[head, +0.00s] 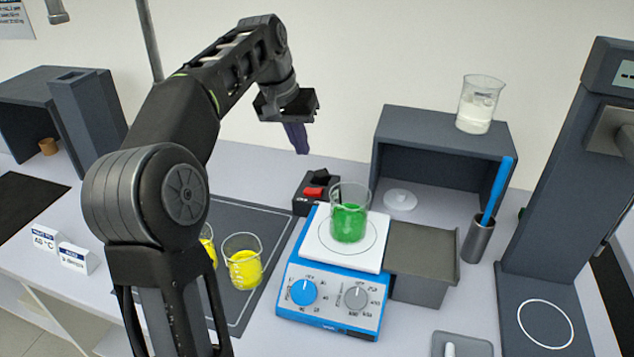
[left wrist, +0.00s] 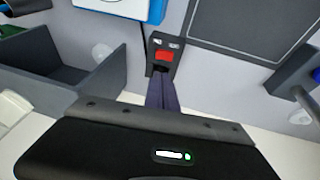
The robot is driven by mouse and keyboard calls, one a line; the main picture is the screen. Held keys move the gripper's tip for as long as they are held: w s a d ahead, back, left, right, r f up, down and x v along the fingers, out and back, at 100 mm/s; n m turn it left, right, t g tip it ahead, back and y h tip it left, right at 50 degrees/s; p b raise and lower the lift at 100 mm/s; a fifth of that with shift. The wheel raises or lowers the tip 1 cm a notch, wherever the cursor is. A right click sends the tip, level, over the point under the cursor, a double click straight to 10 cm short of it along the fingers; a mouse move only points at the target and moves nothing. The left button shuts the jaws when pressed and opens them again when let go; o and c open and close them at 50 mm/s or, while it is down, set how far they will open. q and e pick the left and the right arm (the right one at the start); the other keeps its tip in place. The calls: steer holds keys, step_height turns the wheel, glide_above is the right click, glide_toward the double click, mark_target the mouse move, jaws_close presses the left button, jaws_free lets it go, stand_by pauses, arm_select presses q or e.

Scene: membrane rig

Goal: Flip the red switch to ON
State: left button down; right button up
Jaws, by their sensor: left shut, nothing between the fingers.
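The red switch (head: 313,193) sits on a small black box (head: 303,207) behind the blue and white hotplate (head: 323,309). It also shows in the left wrist view (left wrist: 164,56), just beyond my fingertips. My left gripper (head: 302,150) is shut and empty, with its fingers pointing down above and behind the switch box. In the left wrist view the closed fingers (left wrist: 161,80) line up with the box's near end and look close to it; I cannot tell whether they touch. The small markings beside the switch are too small to read. My right gripper is not in view.
A beaker of green liquid (head: 349,222) stands on the hotplate, close to the switch box. Two yellow beakers (head: 243,268) stand on the dark mat (head: 262,222) at left. A grey shelf (head: 440,127) with a beaker (head: 478,106) on top stands to the right.

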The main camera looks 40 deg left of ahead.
arm_select(q)
glide_toward(319, 192)
steer(key=x, duration=0.5)
steer(key=shift+w+a, duration=0.2)
steer(key=shift+w, duration=0.1)
steer(key=shift+w+d+f, duration=0.1)
steer(key=shift+d+f, duration=0.15)
steer(key=shift+f, duration=0.45)
steer(key=shift+w+d+f+y, duration=0.1)
steer(key=shift+d+f+y, duration=0.3)
steer(key=shift+d, duration=0.05)
steer(key=shift+a, duration=0.1)
steer(key=shift+a+r+p, duration=0.1)
steer(key=shift+a+p, duration=0.15)
steer(key=shift+p, duration=0.05)
steer(key=shift+s+a+r, duration=0.15)
steer(key=shift+s+a, duration=0.15)
steer(key=shift+a, duration=0.25)
